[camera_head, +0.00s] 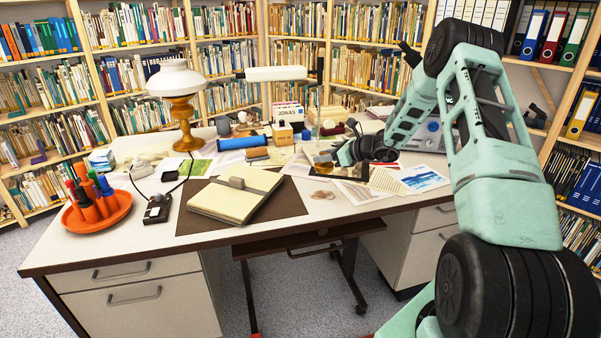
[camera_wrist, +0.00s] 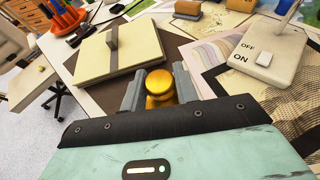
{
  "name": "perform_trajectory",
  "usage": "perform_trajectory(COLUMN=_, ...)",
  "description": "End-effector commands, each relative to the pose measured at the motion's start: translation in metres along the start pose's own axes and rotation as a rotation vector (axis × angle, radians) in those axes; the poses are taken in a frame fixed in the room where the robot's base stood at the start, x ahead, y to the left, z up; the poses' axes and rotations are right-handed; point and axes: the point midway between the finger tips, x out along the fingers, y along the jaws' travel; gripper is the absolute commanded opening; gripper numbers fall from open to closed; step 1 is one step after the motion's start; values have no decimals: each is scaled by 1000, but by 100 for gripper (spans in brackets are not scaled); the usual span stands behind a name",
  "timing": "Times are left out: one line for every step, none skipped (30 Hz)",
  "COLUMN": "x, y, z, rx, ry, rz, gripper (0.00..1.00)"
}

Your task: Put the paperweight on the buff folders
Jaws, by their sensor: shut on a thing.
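The buff folders (camera_head: 222,204) lie stacked on a dark brown desk mat in the middle of the desk, with a grey strip or clip across their top. In the wrist view the buff folders (camera_wrist: 140,47) are at the upper left, ahead of my fingers. My gripper (camera_head: 335,158) is over the desk to the right of the folders. In the wrist view my gripper (camera_wrist: 160,92) is shut on a round golden brass knob-shaped thing, which looks like the paperweight (camera_wrist: 159,82). Its lower part is hidden by the gripper.
An orange pen holder (camera_head: 98,208), a black device (camera_head: 157,209) and a lamp (camera_head: 182,110) stand left of the folders. A blue roll (camera_head: 238,143) and boxes are behind. Loose prints (camera_head: 424,178) lie to the right. A lamp base with a switch (camera_wrist: 263,58) is close by.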

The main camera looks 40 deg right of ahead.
Motion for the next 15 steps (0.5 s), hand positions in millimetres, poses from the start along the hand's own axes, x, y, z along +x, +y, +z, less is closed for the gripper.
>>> perform_trajectory(x=11, y=5, z=10, rx=-8, ry=-3, rz=11, gripper=0)
perform_trajectory(x=18, y=8, z=15, rx=-12, ry=-2, rz=17, gripper=0)
perform_trajectory(x=29, y=12, z=23, rx=-16, ry=-2, rz=25, gripper=0)
perform_trajectory(x=38, y=16, z=29, rx=-19, ry=-1, rz=32, gripper=0)
perform_trajectory(x=49, y=21, z=35, rx=-23, ry=0, rz=39, gripper=0)
perform_trajectory(x=62, y=27, z=43, rx=-27, ry=1, rz=47, gripper=0)
perform_trajectory(x=72, y=32, z=49, rx=-30, ry=2, rz=53, gripper=0)
perform_trajectory(x=82, y=37, z=56, rx=-32, ry=1, rz=59, gripper=0)
perform_trajectory(x=95, y=44, z=64, rx=-36, ry=2, rz=66, gripper=0)
perform_trajectory(x=103, y=50, z=70, rx=-37, ry=1, rz=72, gripper=0)
perform_trajectory(x=112, y=55, z=76, rx=-38, ry=1, rz=76, gripper=0)
perform_trajectory(x=122, y=62, z=83, rx=-41, ry=-1, rz=82, gripper=0)
perform_trajectory(x=128, y=66, z=88, rx=-40, ry=-1, rz=85, gripper=0)
perform_trajectory(x=134, y=70, z=92, rx=-42, ry=-1, rz=88, gripper=0)
perform_trajectory(x=141, y=76, z=98, rx=-43, ry=-2, rz=92, gripper=0)
